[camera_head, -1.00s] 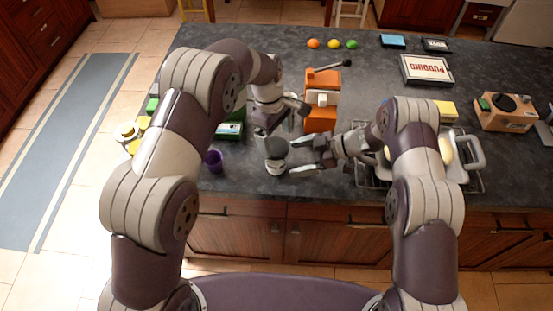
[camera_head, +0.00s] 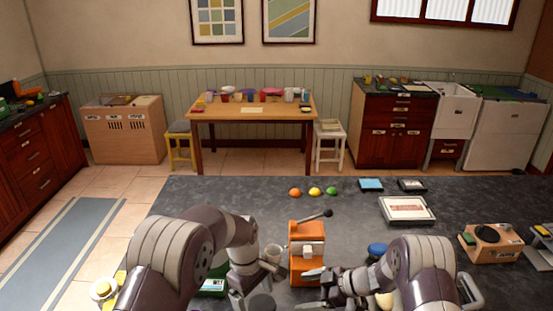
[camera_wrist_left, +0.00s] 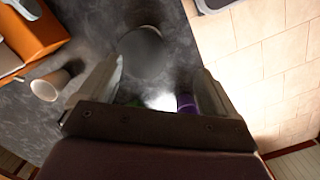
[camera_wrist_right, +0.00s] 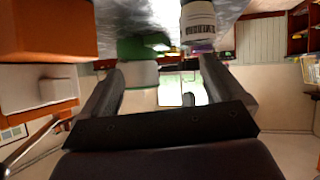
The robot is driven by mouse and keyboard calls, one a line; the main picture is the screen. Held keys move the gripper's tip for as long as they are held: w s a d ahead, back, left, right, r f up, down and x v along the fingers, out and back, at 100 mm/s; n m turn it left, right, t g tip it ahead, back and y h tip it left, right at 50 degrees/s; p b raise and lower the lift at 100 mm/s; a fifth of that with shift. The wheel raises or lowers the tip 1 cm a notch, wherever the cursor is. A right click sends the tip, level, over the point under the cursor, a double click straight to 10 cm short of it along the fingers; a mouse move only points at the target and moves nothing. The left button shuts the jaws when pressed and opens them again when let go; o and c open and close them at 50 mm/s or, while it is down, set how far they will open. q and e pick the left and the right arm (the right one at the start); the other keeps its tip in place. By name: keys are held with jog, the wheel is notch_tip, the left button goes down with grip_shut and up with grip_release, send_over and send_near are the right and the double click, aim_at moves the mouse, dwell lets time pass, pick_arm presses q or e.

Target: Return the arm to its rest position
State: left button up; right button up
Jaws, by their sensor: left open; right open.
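My left gripper, in the left wrist view (camera_wrist_left: 155,85), is open and empty with its two fingers apart. In the head view my left arm bends over the counter at the left and its fingertips are hard to make out. My right gripper (camera_head: 311,288) is open near the bottom middle of the head view, in front of the orange machine (camera_head: 307,236). Its spread fingers also show in the right wrist view (camera_wrist_right: 162,90), with nothing clearly held. The right arm reaches in from the lower right and is bent.
The dark counter (camera_head: 450,200) holds fruit (camera_head: 314,191), a white boxed item (camera_head: 406,209) and a wooden appliance (camera_head: 492,243). The left wrist view shows a pale cup (camera_wrist_left: 48,87) and a purple cup (camera_wrist_left: 187,103). A dining table (camera_head: 252,110) stands beyond.

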jog(key=w+d+r+m+t+h+b, duration=0.25)
jog(key=d+r+m+t+h, duration=0.25)
jog(key=d+r+m+h, duration=0.25)
pick_arm(q)
jog(key=s+a+m, duration=0.3)
jog(key=s+a, duration=0.1)
jog(key=s, duration=0.3)
jog(key=s+a+m+t+b, duration=0.1)
jog(key=s+a+m, duration=0.3)
jog(key=s, duration=0.3)
jog(key=s+a+r+m+t+y+b, duration=0.1)
jog(key=s+a+m, duration=0.2)
jog(key=s, duration=0.4)
jog(key=shift+a+m, duration=0.4)
jog(key=shift+a, duration=0.25)
pick_arm(e)
jog(key=s+d+m+g+h, duration=0.1)
jog(key=s+m+g+h, duration=0.1)
jog(key=s, duration=1.2)
jog(key=s+d+m+g+h, duration=0.1)
jog(key=s+m+g, duration=0.3)
jog(key=s, duration=1.1)
jog(key=shift+d+f+m+g+h, duration=0.35)
jog(key=shift+d+m+h, duration=0.1)
jog(key=shift+m, duration=0.8)
pick_arm(q)
jog(key=shift+w, duration=0.15)
pick_arm(e)
jog(key=shift+w, duration=0.1)
